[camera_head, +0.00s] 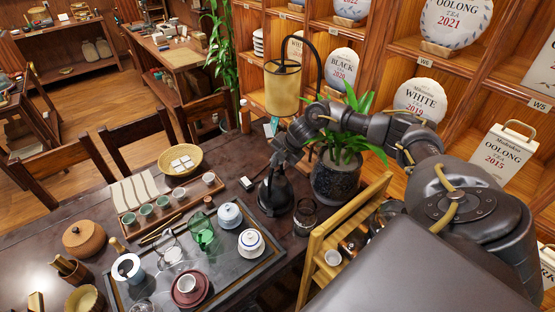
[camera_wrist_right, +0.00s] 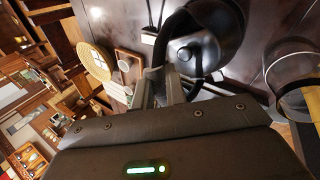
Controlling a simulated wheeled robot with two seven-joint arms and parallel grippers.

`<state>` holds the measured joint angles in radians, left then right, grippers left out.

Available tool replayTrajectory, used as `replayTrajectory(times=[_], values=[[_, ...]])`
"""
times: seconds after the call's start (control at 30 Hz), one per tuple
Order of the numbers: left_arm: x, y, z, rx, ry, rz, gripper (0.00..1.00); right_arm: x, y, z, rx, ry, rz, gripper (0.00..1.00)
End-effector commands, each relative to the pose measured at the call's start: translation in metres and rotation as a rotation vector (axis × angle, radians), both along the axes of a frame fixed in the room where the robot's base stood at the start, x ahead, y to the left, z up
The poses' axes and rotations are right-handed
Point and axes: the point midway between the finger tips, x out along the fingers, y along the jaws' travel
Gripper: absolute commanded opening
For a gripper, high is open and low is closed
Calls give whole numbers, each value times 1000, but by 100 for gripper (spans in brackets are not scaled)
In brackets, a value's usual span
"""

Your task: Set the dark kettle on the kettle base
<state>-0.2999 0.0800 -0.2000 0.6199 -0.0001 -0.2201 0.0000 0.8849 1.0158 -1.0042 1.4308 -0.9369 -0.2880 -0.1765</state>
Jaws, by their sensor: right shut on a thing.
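The dark kettle (camera_head: 275,195) is at the right part of the dark table, beside the tea tray, and looks upright. My right gripper (camera_head: 284,152) is above it and shut on its handle. In the right wrist view the kettle (camera_wrist_right: 232,30) fills the upper middle, with its black handle reaching the fingertips (camera_wrist_right: 163,82). I cannot make out the kettle base; the kettle and my gripper may hide it. I cannot tell whether the kettle touches the surface below. My left gripper is not in view.
The tea tray (camera_head: 226,283) with a green glass pitcher (camera_head: 203,231) and lidded white cups lies left of the kettle. A potted plant (camera_head: 335,181) stands close at its right, with a dark glass (camera_head: 305,217) in front. A woven basket (camera_head: 181,166) stands farther left.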

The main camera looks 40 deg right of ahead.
Motion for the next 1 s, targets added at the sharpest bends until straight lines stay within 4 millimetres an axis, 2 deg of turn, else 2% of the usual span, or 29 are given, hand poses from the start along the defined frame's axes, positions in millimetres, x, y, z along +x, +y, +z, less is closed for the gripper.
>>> replayTrajectory(times=[0.8,0.83,0.87,1.0], values=[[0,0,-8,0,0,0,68,2,0,-8,1,-6,-1,0],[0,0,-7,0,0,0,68,2,0,-8,1,-6,-1,16],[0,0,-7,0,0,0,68,2,0,-7,1,-6,-1,20],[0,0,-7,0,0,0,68,1,0,-8,1,-4,0,22]])
